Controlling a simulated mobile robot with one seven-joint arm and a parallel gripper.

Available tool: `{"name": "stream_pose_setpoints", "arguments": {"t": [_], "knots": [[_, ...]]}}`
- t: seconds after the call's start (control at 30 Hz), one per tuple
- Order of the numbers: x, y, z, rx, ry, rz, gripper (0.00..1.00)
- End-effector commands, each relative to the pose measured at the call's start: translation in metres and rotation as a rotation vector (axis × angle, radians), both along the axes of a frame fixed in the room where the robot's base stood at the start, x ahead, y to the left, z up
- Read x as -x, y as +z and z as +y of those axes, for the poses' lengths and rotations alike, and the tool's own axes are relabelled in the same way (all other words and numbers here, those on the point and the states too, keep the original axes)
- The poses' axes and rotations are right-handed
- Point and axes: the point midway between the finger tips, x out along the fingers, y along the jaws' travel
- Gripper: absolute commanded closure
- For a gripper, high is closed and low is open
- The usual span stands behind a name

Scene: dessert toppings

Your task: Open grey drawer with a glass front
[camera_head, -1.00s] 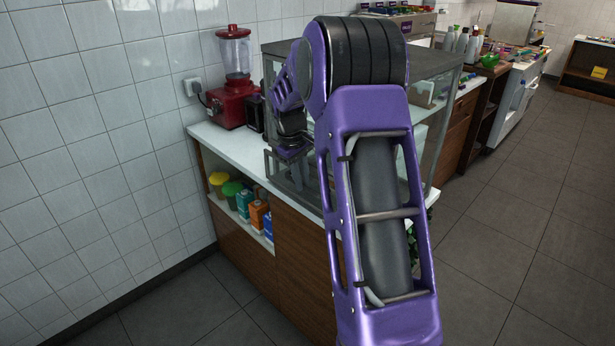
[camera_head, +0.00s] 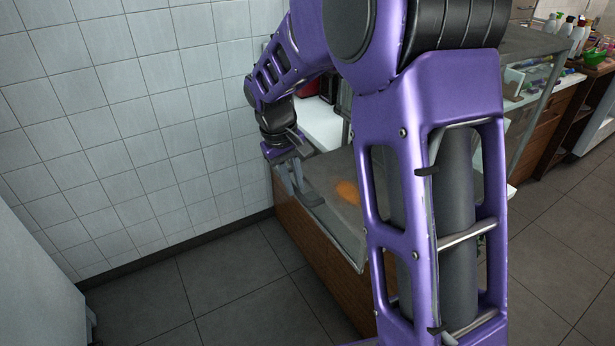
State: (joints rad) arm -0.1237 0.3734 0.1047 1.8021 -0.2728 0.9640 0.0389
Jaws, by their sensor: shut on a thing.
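The grey drawer with a glass front (camera_head: 328,222) sticks out from the glass case over the front of the wooden counter. An orange item (camera_head: 347,191) shows inside it. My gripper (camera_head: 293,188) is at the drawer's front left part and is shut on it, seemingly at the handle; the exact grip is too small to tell. My purple arm hides the drawer's right part and much of the case behind.
The glass case (camera_head: 545,50) stands on the counter with a white top (camera_head: 320,122). A tiled wall (camera_head: 150,110) is close on the left. A pale surface (camera_head: 35,270) stands at the lower left. Dark floor (camera_head: 215,285) is free in front.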

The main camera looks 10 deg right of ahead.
Motion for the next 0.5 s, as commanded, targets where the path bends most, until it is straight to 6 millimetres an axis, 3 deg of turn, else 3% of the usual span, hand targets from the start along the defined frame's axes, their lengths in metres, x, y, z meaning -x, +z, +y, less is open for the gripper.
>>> {"name": "stream_pose_setpoints", "arguments": {"t": [0.37, 0.4, 0.5], "knots": [[0.0004, 0.0007, 0.0028, -0.001, 0.0, -0.002, 1.0], [0.0004, 0.0007, 0.0027, -0.001, 0.0, -0.002, 0.77], [0.0004, 0.0006, 0.0026, -0.001, 0.0, -0.002, 0.59]]}}
